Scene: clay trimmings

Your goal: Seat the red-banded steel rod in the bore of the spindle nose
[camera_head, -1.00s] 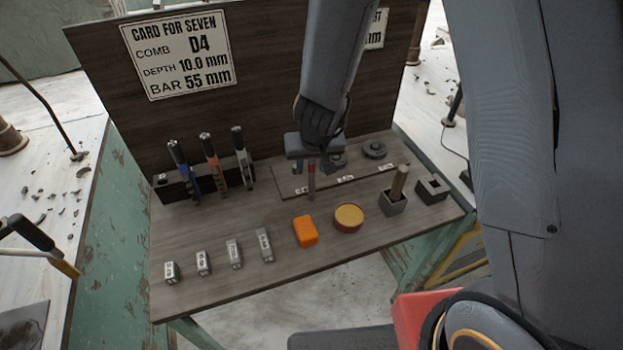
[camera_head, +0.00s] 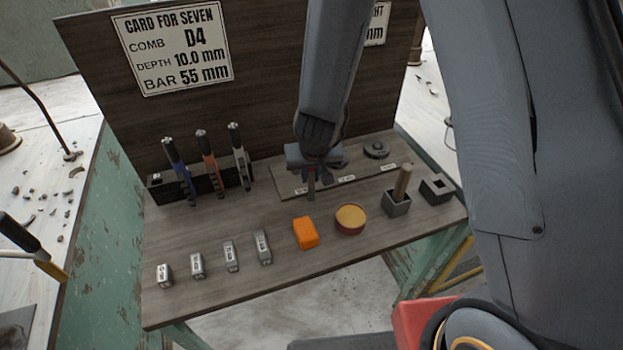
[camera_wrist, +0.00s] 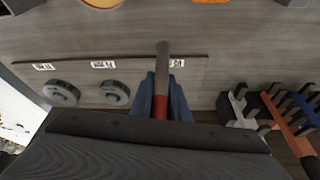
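The red-banded steel rod (camera_wrist: 162,72) is between the fingers of my gripper (camera_wrist: 162,100) in the wrist view, its red band at the fingertips and its grey end reaching out past them. The fingers look shut on it. In the head view my gripper (camera_head: 312,178) is over the front left end of the labelled strip, and the rod's lower end (camera_head: 311,192) points down. I cannot tell its height above the bench. I cannot make out for sure which thing is the spindle nose; a dark block (camera_head: 436,189) with a square hole stands at the right.
Grey discs (camera_head: 376,149) sit on the labelled strip (camera_head: 284,184). A rack (camera_head: 172,189) of coloured tools stands left. Several small metal blocks (camera_head: 230,256), an orange block (camera_head: 305,233), a round tin (camera_head: 350,219) and a grey holder (camera_head: 396,205) with a wooden stick line the front.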

